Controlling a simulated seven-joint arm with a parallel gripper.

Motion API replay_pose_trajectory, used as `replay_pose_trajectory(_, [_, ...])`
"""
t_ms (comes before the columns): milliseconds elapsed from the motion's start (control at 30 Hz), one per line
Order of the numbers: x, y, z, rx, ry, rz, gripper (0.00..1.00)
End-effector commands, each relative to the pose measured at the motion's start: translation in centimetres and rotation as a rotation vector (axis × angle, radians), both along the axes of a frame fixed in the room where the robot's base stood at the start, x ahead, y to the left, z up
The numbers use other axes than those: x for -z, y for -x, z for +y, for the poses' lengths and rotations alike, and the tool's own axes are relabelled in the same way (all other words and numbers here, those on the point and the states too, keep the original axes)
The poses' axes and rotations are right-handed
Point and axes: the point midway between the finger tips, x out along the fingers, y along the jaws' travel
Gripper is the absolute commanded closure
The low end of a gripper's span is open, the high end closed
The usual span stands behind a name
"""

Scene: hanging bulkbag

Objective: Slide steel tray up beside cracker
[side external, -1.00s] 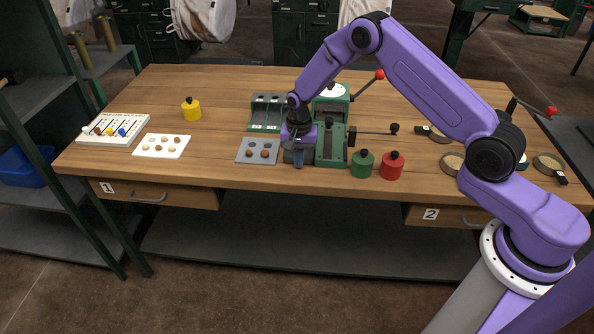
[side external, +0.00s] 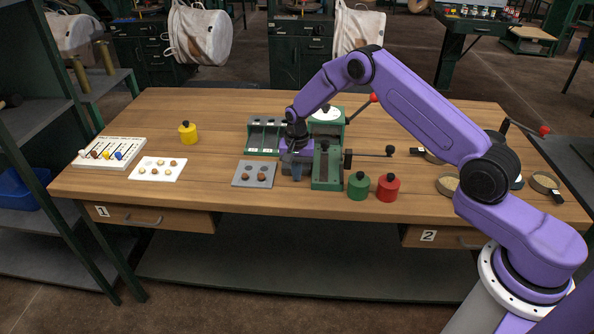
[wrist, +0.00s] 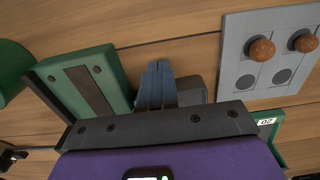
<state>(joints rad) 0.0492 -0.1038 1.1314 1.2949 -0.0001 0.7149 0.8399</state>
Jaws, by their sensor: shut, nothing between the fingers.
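The grey steel-looking tray (side external: 243,179) lies flat on the bench, left of the green cracker (side external: 327,168), with a gap between them. It holds two brown nuts and has dark round spots. It shows at the upper right of the wrist view (wrist: 234,45). The cracker's green body is at the left there (wrist: 118,72). My gripper (side external: 297,176) points down low between tray and cracker, close to the cracker's left side. Its fingers (wrist: 157,72) are together and empty. A dark grey block (wrist: 193,90) shows behind the fingers; I cannot tell what it is.
A green compartment box (side external: 264,152) stands behind the tray. A white card (side external: 142,172) with nuts lies to its left. Green (side external: 358,187) and red (side external: 388,188) canisters stand right of the cracker's front. The bench front edge runs close before the tray.

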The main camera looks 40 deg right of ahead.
Motion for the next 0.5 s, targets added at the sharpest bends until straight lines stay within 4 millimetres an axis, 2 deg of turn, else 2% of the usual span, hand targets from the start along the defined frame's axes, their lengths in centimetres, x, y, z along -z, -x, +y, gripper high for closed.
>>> replay_pose_trajectory(200, [-0.1, 2.3, 2.4, -0.004, 0.001, 0.002, 1.00])
replay_pose_trajectory(500, [-6.4, 2.1, 2.2, 0.001, 0.000, -0.004, 1.00])
